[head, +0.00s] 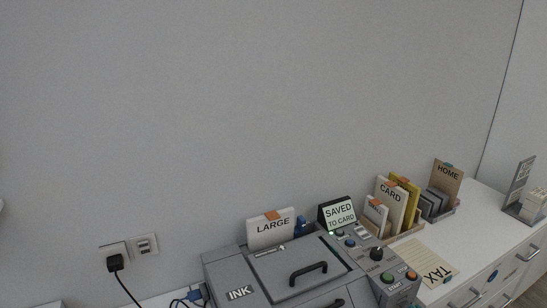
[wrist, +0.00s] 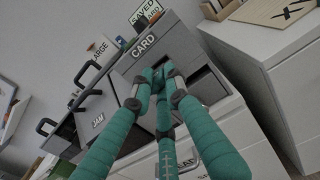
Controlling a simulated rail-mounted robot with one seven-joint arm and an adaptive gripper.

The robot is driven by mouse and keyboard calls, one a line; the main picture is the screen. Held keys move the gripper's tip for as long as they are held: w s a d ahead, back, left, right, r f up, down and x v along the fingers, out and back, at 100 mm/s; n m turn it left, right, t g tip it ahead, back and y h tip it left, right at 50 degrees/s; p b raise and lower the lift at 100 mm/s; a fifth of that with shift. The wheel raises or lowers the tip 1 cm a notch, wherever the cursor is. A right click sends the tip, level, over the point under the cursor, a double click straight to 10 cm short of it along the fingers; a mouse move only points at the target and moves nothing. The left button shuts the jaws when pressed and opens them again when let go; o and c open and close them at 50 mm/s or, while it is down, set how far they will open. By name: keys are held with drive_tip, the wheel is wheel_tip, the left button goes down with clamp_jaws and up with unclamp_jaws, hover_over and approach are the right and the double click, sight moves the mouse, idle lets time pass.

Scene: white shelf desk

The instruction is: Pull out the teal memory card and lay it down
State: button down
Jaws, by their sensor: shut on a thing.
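My gripper (wrist: 160,76), with teal-wrapped fingers, shows in the wrist view. Its fingertips are closed together at the front of the grey machine, just below the CARD label (wrist: 144,43) and beside a dark opening (wrist: 181,64). The teal memory card is hard to tell apart from the teal fingers and is mostly hidden between the tips. I cannot tell how far it sits in the slot. The machine's top (head: 238,268) shows in the head view, with a lit display (head: 340,215) reading SAVED TO CARD. My gripper is out of the head view.
Card holders and envelopes (head: 390,197) stand behind the machine's control panel. A sheet marked TAX (head: 424,262) lies on the white desk (head: 480,226) to the right. Dark handles (wrist: 89,72) jut from the machine. A plugged socket (head: 115,252) is on the wall.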

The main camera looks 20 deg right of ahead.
drive_tip(key=shift+s+d, duration=0.1)
drive_tip(key=shift+s, duration=0.05)
drive_tip(key=shift+s+d+r+p, duration=0.1)
drive_tip(key=shift+s+r+p, duration=0.4)
drive_tip(key=shift+s, duration=0.5)
drive_tip(key=shift+s+d+r+p, duration=0.1)
drive_tip(key=shift+s+r+p, duration=0.15)
drive_tip(key=shift+s+r, duration=0.5)
drive_tip(key=shift+s+f, duration=0.2)
